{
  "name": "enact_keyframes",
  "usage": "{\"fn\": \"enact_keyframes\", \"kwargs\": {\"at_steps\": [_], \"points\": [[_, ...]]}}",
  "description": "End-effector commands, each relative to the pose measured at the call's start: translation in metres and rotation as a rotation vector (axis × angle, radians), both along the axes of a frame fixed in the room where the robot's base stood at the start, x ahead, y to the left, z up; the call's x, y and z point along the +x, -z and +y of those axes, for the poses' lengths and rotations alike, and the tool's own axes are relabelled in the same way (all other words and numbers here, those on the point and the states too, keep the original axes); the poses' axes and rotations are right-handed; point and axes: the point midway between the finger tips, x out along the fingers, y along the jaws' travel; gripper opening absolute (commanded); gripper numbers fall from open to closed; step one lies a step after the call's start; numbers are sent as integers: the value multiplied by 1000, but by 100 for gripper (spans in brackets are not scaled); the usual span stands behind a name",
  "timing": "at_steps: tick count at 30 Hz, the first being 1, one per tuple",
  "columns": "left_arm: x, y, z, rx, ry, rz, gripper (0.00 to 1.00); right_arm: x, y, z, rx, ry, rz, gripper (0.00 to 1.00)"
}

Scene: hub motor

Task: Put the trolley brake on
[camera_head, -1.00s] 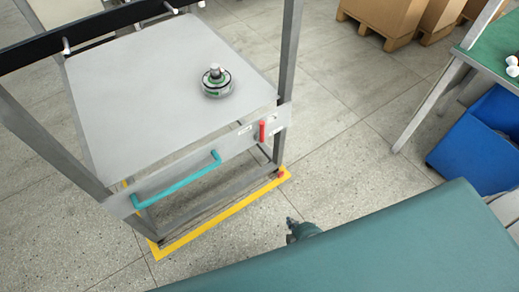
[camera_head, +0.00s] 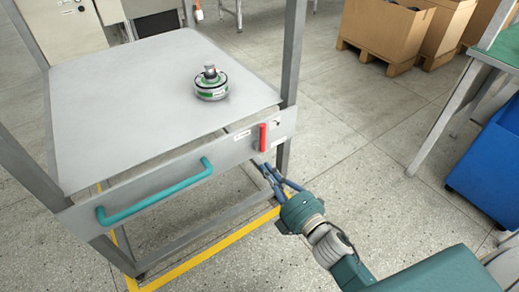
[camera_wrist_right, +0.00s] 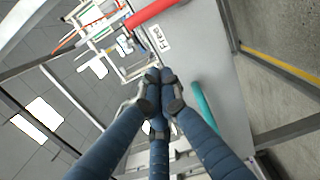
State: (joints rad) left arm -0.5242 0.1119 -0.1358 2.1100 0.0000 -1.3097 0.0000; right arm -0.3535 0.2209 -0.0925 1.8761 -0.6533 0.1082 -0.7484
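The trolley (camera_head: 150,100) has a grey top and a front panel. The red brake lever (camera_head: 262,137) stands upright on the panel's right part. It also shows in the wrist view as a red bar (camera_wrist_right: 150,14) beside a white label (camera_wrist_right: 159,38) that seems to read "Free". My right gripper (camera_head: 265,168), with blue fingers, is just below the lever at the panel's lower edge. Its fingertips are together in the wrist view (camera_wrist_right: 160,76), with nothing seen between them, and look apart from the lever. My left gripper is out of view.
A round hub motor (camera_head: 211,86) sits on the trolley top. A teal handle (camera_head: 155,195) runs along the front panel. Cardboard boxes (camera_head: 385,30) on pallets stand behind, and a blue bin (camera_head: 490,155) is at right. Floor between is clear.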

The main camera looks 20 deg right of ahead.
Motion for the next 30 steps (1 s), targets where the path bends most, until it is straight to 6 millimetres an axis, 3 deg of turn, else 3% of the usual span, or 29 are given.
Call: {"fn": "enact_keyframes", "kwargs": {"at_steps": [13, 24, 27, 30], "points": [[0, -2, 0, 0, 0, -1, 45, 10, 0, 2, 1, 1, 0, 0], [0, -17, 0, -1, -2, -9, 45, 81, -1, 19, 0, 1, -2, 0], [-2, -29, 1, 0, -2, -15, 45, 100, 0, 23, 0, 0, -1, 0], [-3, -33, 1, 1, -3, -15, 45, 107, 1, 6, -4, 2, 2, 0]]}}
